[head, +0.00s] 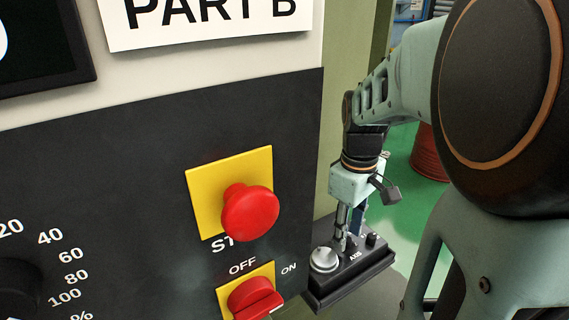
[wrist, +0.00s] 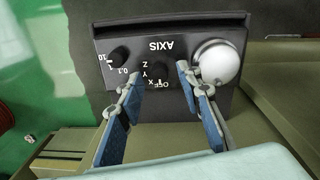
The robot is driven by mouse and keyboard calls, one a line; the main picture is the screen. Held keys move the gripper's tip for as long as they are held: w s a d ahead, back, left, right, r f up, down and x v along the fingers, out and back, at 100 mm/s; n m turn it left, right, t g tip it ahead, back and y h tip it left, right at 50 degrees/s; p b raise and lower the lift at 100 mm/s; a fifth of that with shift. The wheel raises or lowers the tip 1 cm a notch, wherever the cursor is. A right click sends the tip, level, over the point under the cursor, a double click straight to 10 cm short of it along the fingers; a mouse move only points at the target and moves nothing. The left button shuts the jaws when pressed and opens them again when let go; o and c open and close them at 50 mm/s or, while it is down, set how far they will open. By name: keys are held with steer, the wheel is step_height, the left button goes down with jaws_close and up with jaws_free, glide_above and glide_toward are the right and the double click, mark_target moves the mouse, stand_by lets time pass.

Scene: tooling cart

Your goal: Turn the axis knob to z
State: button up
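The axis knob (wrist: 160,73) is a small black knob on the black control box (wrist: 110,45), below the upside-down word AXIS in the wrist view. OFF, X, Y and Z are printed around its lower left side; its exact pointer direction is too dark to tell. My gripper (wrist: 158,75) is open, with one fingertip on each side of the axis knob and visible gaps between them. In the head view my gripper (head: 346,238) points down at the box (head: 350,286), and its fingers partly hide the knob area.
On the box, a large silvery round knob (wrist: 216,62) sits close to the right finger, and a second small black knob (wrist: 118,56) marked 0.1, 1, 10 is near the left finger. The machine panel has a red stop button (head: 250,211) and a red OFF/ON switch (head: 255,298).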

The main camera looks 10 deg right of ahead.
steer(key=shift+f, duration=0.55)
jaws_close()
